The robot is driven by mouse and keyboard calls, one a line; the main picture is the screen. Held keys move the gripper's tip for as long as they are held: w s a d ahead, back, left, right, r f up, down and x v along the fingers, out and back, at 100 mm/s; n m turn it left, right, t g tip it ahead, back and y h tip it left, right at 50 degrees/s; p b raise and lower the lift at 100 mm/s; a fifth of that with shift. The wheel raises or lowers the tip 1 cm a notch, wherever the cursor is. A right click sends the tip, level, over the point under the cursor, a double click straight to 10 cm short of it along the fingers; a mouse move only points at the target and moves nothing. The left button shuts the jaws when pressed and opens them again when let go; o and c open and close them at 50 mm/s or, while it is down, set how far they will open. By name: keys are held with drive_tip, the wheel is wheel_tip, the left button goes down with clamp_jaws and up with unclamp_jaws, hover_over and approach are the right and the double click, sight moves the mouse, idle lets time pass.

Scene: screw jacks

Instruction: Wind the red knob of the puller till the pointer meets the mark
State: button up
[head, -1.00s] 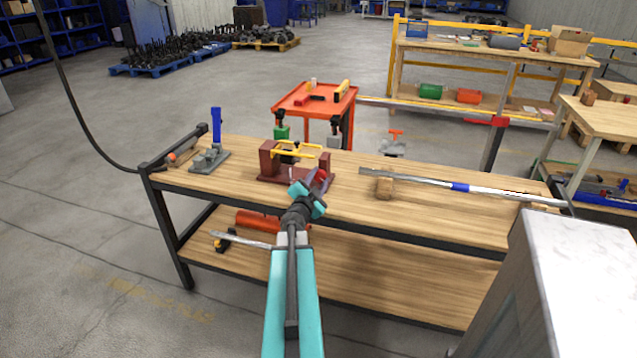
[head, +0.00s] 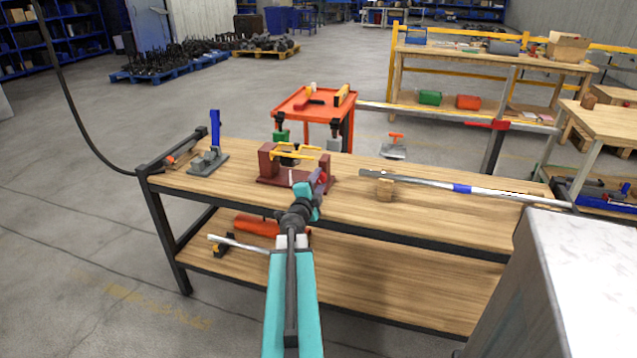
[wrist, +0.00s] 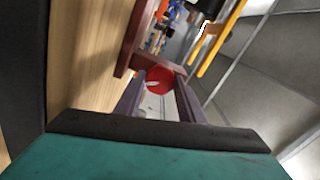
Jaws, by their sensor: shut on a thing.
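The puller is a dark red frame (head: 268,161) with end blocks and yellow bars, standing on the workbench. My gripper (head: 320,180) is at its right end, its purple fingers reaching in from the front. In the wrist view the round red knob (wrist: 158,79) sits between the fingertips of my gripper (wrist: 160,84), and the fingers are shut on it. In the head view the knob is mostly hidden by the fingers. A small pale strip shows on the near side of the frame. I cannot make out the pointer or the mark.
The wooden workbench (head: 440,217) also holds a grey stand with a blue handle (head: 214,135) at left. A long metal bar (head: 430,184) lies on a wooden block (head: 385,187) at right. An orange cart (head: 318,105) stands behind. A pale cabinet (head: 590,260) is at front right.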

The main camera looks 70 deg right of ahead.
drive_tip(key=o, duration=1)
drive_tip(key=shift+o, duration=0.2)
drive_tip(key=shift+a, duration=0.1)
drive_tip(key=shift+s+a, duration=0.2)
drive_tip(key=shift+a, duration=2.55)
drive_tip(key=shift+r+p, duration=0.1)
drive_tip(key=shift+p, duration=0.6)
drive_tip(key=shift+a+p, duration=0.1)
drive_tip(key=shift+p, duration=0.2)
drive_tip(key=a+p, duration=0.1)
drive_tip(key=p, duration=0.2)
drive_tip(key=a+p, duration=0.1)
drive_tip(key=p, duration=0.4)
drive_tip(key=shift+a, duration=0.2)
